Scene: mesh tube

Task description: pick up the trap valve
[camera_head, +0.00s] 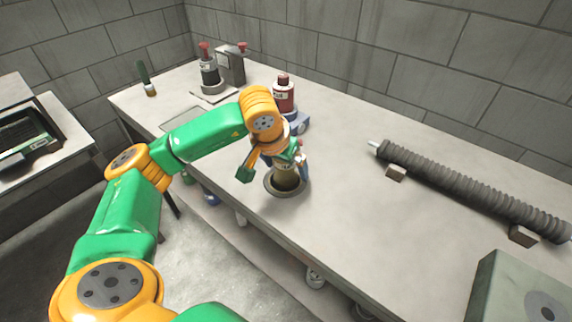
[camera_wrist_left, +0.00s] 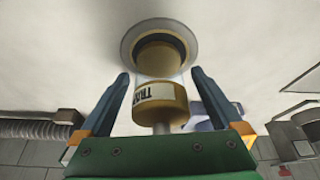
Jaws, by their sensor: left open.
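The trap valve (camera_head: 286,181) is a brass-olive cylinder standing in a round dark-rimmed seat (camera_head: 270,187) near the bench's front edge. In the left wrist view the trap valve (camera_wrist_left: 161,106) shows a partly readable pale label and a thin stem toward my palm, with the ring-shaped seat (camera_wrist_left: 130,42) beyond it. My left gripper (camera_head: 274,169) is over the valve from above. In the left wrist view my left gripper (camera_wrist_left: 160,76) has its two fingers apart, one each side of the valve, with gaps visible. My right gripper is not in view.
A red bottle (camera_head: 284,94) stands close behind my left wrist, by a blue-grey object (camera_head: 301,123). A dark ribbed tube (camera_head: 460,188) rests on blocks at the right. A dark red-topped bottle (camera_head: 209,72) stands at the back left. The bench right of the valve is clear.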

